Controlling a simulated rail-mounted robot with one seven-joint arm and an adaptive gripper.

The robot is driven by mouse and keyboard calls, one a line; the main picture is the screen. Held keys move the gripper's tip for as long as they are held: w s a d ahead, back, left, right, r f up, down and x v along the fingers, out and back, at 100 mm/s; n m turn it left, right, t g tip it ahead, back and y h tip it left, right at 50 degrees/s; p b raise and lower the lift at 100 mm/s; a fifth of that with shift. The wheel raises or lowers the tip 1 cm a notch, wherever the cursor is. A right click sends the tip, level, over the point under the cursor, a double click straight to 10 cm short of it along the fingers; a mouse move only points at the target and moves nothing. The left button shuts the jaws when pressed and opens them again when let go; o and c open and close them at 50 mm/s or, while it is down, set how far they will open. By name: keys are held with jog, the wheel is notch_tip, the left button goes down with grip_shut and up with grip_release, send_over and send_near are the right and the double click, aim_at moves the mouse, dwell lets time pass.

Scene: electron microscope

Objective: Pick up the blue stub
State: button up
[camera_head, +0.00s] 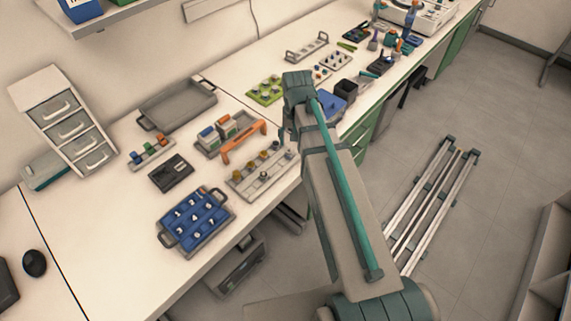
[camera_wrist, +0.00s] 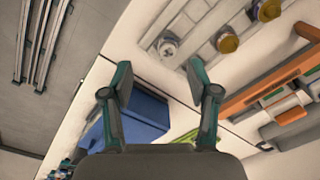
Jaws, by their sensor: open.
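I cannot make out a clearly blue stub in either view. A pale rack (camera_head: 240,187) on the bench holds several stubs, mostly gold. In the wrist view a grey stub (camera_wrist: 168,47) sits at the rack's near edge, and gold stubs (camera_wrist: 228,43) stand beside it. A green tray (camera_head: 265,91) farther back holds several small stubs whose tops are too small to tell. My gripper (camera_wrist: 158,75) is open, with nothing between its fingers, above the bench near the rack. In the head view my arm hides the gripper.
A blue bin (camera_head: 337,102) stands behind my arm; it also shows under the fingers in the wrist view (camera_wrist: 143,116). An orange-handled carrier (camera_head: 243,143), a numbered blue tray (camera_head: 214,222) and a grey tray (camera_head: 180,108) stand left of the arm.

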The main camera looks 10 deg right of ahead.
aim_at(289, 151)
jog(key=shift+m, duration=0.3)
jog(key=shift+w+a+f, duration=0.15)
jog(key=shift+a+f, duration=0.05)
jog(key=shift+f, duration=1)
jog(key=shift+w+a+f, duration=0.2)
jog(key=shift+f, duration=1)
jog(key=shift+w+a+f, duration=0.15)
jog(key=shift+a+f, duration=0.05)
jog(key=shift+f, duration=1)
jog(key=c, duration=1.1)
